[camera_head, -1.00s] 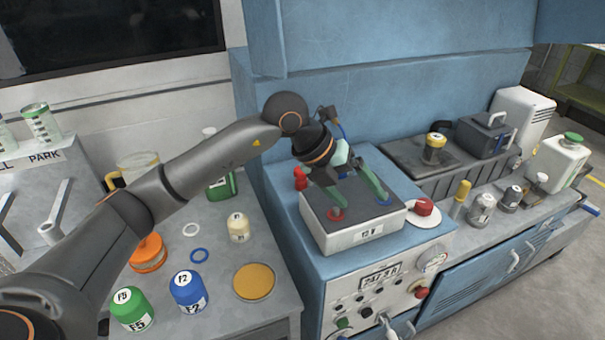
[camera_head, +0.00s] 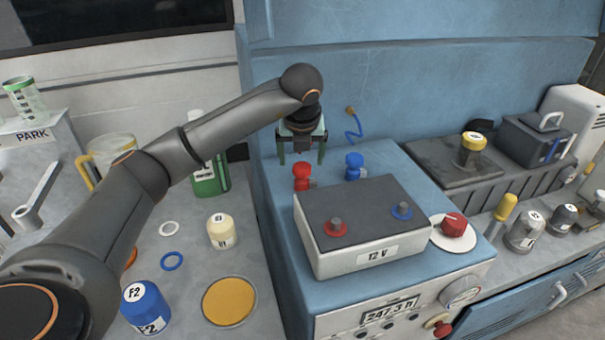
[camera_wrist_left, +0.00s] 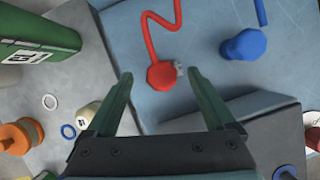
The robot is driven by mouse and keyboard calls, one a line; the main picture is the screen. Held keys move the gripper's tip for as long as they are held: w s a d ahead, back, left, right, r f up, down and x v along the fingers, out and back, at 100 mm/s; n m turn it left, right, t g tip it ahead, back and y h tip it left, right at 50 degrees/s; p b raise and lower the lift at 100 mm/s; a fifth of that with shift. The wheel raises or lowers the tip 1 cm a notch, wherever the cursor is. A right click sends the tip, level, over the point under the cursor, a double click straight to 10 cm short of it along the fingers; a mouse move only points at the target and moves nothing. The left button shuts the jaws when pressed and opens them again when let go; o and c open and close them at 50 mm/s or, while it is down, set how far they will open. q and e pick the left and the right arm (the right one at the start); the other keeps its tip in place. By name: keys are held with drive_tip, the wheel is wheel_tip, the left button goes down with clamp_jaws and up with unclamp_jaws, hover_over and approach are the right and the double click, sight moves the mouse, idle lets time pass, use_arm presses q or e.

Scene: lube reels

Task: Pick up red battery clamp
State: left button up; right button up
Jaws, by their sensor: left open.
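The red battery clamp (camera_head: 302,176) stands on the blue cabinet top, behind the left corner of the battery. The blue battery clamp (camera_head: 354,167) stands to the right, also seen in the left wrist view (camera_wrist_left: 244,46). My right gripper is not in view.
The 12 V battery (camera_head: 365,248) with red and blue terminals is close in front of the clamps. A red knob (camera_head: 454,224) is to its right. A green bottle (camera_head: 208,178) and cream jar (camera_head: 221,231) stand on the left bench.

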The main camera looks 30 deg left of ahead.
sight(302, 173)
use_arm(q)
drive_tip(key=x, duration=0.6)
drive_tip(key=shift+d+f, duration=0.15)
drive_tip(key=shift+f, duration=0.3)
clamp_jaws()
